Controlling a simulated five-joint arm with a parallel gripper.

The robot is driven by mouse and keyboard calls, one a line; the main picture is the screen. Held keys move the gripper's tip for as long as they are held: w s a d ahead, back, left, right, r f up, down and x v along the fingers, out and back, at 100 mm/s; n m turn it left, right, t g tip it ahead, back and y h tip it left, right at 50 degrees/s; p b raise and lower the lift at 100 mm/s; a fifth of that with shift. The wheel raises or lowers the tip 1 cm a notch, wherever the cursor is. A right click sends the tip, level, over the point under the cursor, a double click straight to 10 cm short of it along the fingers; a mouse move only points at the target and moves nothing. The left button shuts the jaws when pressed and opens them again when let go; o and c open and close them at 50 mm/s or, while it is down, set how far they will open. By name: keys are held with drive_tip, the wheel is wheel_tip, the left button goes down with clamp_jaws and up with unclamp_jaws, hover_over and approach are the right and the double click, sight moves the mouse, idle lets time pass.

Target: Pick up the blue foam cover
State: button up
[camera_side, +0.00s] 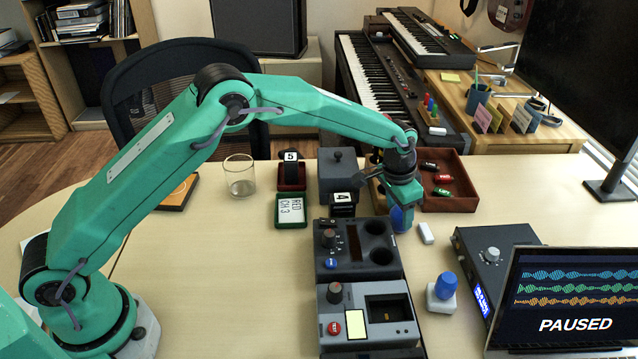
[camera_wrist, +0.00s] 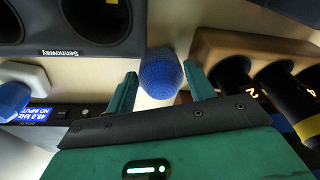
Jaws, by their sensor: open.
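A blue foam cover (camera_wrist: 160,73) with a rounded, textured surface lies between the two fingers of my gripper (camera_wrist: 160,84) in the wrist view. The fingers are apart, one on each side of it; I cannot tell whether either touches it. In the side view the foam cover (camera_side: 399,219) shows low on the table beneath my gripper (camera_side: 405,205), partly hidden by it. A second blue rounded piece (camera_side: 445,285) sits on a white block to the right; it also shows at the left edge of the wrist view (camera_wrist: 12,98).
A dark device with two round wells (camera_side: 345,272) stands just left of the foam cover. A wooden holder with black cylinders (camera_wrist: 212,42) is close on the other side.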

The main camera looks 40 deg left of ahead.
drive_tip(key=shift+c, duration=0.4)
drive_tip(key=c, duration=0.5)
drive_tip(key=shift+r, duration=0.15)
drive_tip(key=shift+r, duration=0.5)
drive_tip(key=r, duration=0.3)
drive_tip(key=shift+s+d+r, duration=0.15)
drive_tip(key=shift+s+d, duration=0.05)
drive_tip(key=s+d+r, duration=0.2)
drive_tip(key=s, duration=0.1)
drive_tip(key=s+d+r, duration=0.4)
drive_tip(key=s+d, duration=0.1)
drive_tip(key=shift+s+r, duration=0.2)
drive_tip(key=shift+s, duration=0.1)
